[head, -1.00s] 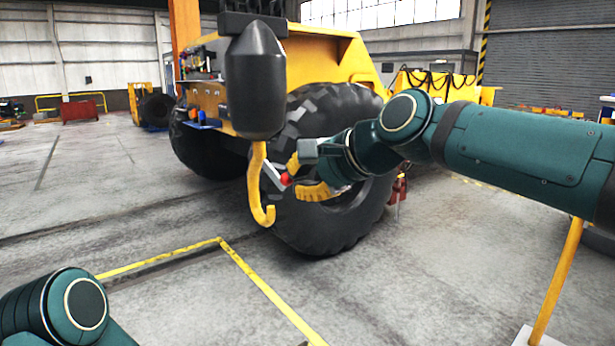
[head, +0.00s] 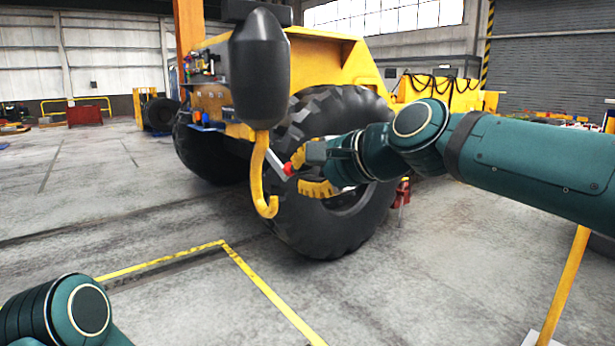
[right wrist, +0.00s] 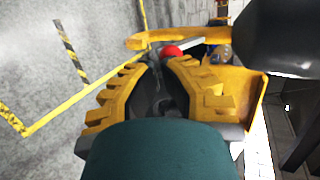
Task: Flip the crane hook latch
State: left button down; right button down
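The yellow crane hook (head: 258,180) hangs below a dark hook block (head: 259,70). Its grey latch (head: 276,160) slants across the hook opening and ends in a red knob (head: 289,169). My right gripper (head: 303,174) has yellow fingers and is beside the knob, on its right. In the right wrist view the fingers (right wrist: 160,72) are spread with a gap between them. The red knob (right wrist: 172,50) shows just beyond the tips, close to the right finger; contact cannot be told. The hook (right wrist: 150,42) lies behind it. My left gripper is out of view.
A yellow vehicle (head: 325,55) with a large black tyre (head: 335,228) stands behind the hook. Yellow floor lines (head: 270,290) mark the open concrete in front. A yellow post (head: 562,290) stands at the lower right.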

notch_tip(320, 180, down, 6)
jog(key=w+a+b, duration=0.1)
jog(key=w+b, duration=0.1)
jog(key=shift+w+a+r, duration=0.15)
jog(key=shift+a+r, duration=0.05)
jog(key=shift+a, duration=0.1)
jog(key=shift+f, duration=0.1)
dwell(0.4)
dwell(0.5)
